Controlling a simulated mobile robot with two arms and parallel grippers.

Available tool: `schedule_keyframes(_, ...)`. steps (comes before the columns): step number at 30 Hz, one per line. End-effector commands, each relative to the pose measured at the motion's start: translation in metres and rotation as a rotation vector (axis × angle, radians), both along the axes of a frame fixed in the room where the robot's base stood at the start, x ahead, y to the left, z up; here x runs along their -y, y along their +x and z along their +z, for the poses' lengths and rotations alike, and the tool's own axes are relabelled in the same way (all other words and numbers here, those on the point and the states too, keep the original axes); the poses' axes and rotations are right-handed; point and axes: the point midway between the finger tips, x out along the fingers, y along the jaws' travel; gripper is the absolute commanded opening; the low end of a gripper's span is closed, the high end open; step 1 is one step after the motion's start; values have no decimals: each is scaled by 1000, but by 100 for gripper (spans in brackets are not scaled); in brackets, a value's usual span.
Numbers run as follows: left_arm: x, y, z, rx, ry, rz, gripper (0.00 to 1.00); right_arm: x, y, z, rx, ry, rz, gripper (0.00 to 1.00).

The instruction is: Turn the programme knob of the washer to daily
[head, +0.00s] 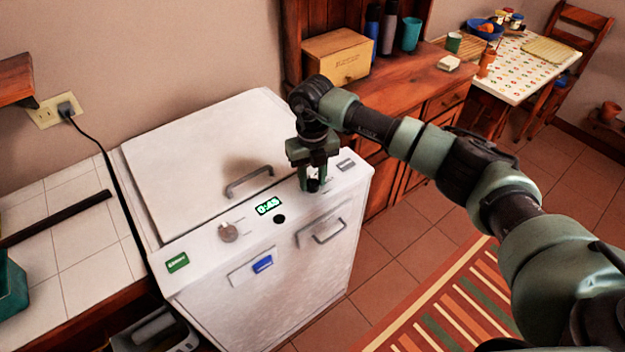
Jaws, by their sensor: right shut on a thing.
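The white washer (285,285) stands in the middle of the head view, with its control panel along the front top edge. My right gripper (313,184) points down at the right part of this panel. It is shut on a small knob, mostly hidden between the fingers. Faint marks show on the panel beside it, too small to read. A grey-brown round knob (229,232) sits further left on the panel, apart from the gripper. Between them are a lit green display (268,205) and a black round button (279,219). My left gripper is not in view.
The washer's lid (200,160) is closed, with a grey handle (249,182). A tiled counter (75,235) adjoins on the left. A wooden cabinet (425,95) stands behind on the right. A striped rug (440,310) lies on the open floor at right.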

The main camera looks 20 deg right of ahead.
Motion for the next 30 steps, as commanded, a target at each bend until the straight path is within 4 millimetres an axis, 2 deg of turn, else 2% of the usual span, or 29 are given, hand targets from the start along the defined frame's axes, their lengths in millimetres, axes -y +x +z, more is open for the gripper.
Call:
schedule_keyframes(13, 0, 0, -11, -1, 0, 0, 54, 1, 1, 1, 4, 0, -424, 0)
schedule_keyframes(30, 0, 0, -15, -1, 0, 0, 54, 0, 2, 2, 5, 2, -944, 0)
